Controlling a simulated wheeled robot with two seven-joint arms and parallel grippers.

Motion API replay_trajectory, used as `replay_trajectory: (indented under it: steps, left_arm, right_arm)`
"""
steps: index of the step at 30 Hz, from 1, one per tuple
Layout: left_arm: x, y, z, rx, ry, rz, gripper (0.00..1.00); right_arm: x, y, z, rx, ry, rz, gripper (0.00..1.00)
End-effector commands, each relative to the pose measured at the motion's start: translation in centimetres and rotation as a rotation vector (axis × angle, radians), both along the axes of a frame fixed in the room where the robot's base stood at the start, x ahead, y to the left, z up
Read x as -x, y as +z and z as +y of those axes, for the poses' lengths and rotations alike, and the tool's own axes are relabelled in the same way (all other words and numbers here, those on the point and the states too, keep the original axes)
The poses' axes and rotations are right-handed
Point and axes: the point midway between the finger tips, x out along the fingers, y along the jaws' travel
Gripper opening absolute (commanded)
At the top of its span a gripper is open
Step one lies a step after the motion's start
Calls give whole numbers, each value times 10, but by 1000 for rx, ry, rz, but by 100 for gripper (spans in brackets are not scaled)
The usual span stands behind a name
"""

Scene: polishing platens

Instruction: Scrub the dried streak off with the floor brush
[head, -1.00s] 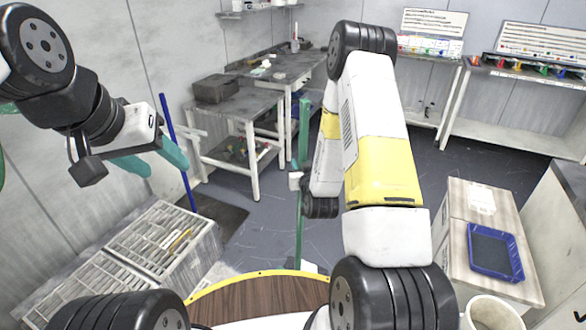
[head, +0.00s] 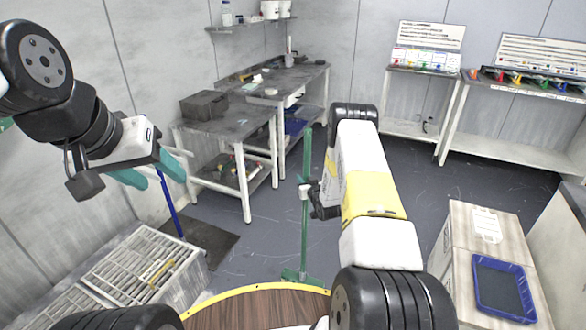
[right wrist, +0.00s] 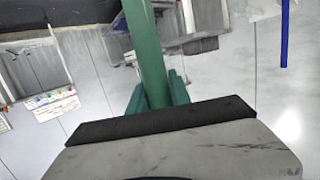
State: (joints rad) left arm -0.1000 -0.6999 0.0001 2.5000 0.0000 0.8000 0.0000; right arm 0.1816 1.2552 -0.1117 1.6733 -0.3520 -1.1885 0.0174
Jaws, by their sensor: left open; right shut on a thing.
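The floor brush is a long green pole (head: 304,232) standing almost upright in the middle of the head view, with a wide green foot (head: 302,276) low down by the floor. My right gripper (head: 305,190) is shut on the pole about midway up. In the right wrist view the green pole (right wrist: 148,50) runs up from between the teal fingers (right wrist: 155,97). My left gripper (head: 149,172) is open and empty, raised at the left, well away from the brush. I cannot make out the dried streak; only thin pale marks show on the dark floor.
Grey workbenches (head: 225,128) stand behind the brush. A blue pole (head: 170,208) leans at the left by a dark mat (head: 222,247) and a slatted crate (head: 125,262). A round wooden top (head: 250,312) is in front. Boxes with a blue tray (head: 503,288) stand right. Mid floor is open.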

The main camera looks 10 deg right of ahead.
Motion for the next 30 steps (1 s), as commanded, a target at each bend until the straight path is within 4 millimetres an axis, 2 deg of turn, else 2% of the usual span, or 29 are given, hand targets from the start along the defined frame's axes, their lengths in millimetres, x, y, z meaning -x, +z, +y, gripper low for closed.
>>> replay_trajectory:
  steps: [5, 19, 30]
  left_arm:
    - [0, 0, 0, 0, 0, 0, 54]
    - [0, 0, 0, 0, 0, 0, 54]
    - [0, 0, 0, 0, 0, 0, 54]
  right_arm:
    - [-5, -7, -2, 2, 4, -3, 0]
    - [-4, -49, -2, 1, 3, -4, 0]
    - [-5, -57, -2, 2, 3, -5, 0]
